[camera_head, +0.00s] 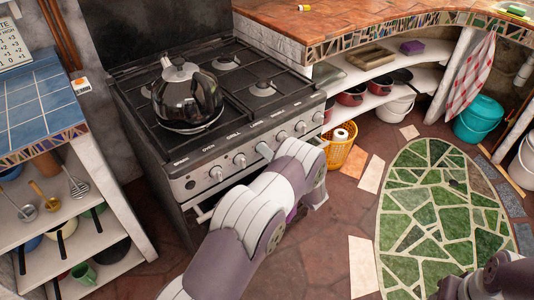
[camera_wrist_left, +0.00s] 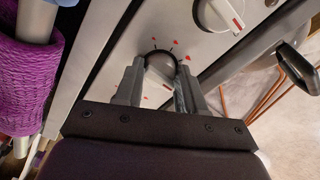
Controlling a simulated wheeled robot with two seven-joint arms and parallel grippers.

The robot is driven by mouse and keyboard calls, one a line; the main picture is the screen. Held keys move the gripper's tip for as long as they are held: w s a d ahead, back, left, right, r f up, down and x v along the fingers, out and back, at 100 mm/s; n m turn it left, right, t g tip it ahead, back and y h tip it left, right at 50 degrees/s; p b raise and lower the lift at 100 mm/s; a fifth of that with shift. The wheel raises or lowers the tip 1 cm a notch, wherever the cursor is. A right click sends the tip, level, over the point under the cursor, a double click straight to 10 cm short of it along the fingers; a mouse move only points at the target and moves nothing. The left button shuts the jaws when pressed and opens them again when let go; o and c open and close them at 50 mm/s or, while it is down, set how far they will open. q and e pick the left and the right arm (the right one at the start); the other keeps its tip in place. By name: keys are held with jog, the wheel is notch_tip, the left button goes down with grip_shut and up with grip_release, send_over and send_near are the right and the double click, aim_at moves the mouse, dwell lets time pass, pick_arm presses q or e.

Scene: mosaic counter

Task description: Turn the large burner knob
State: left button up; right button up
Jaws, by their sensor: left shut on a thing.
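The stove (camera_head: 165,135) has a row of light knobs along its sloped front panel. The large burner knob (camera_wrist_left: 161,66) appears to be the one in my left gripper (camera_wrist_left: 160,82), under a small label that seems to read LARGE. In the left wrist view the two fingers are on either side of this knob, shut on it, with red marks on the panel around it. In the head view my left gripper (camera_head: 267,151) is at the panel, and my arm hides much of the knob. Part of my right arm shows at the lower right; its finger state is unclear.
Neighbouring knobs (camera_head: 240,160) sit close on both sides. A glass kettle (camera_head: 187,95) stands on the hob. A purple cloth (camera_wrist_left: 28,75) hangs by a rail below the panel. A yellow basket (camera_head: 341,152) stands right of the stove; a green mosaic (camera_head: 420,235) lies on the floor.

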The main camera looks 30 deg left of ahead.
pick_arm(q)
jog(key=o, duration=1)
jog(key=shift+o, duration=0.2)
jog(key=v, duration=1.2)
jog(key=shift+d, duration=0.35)
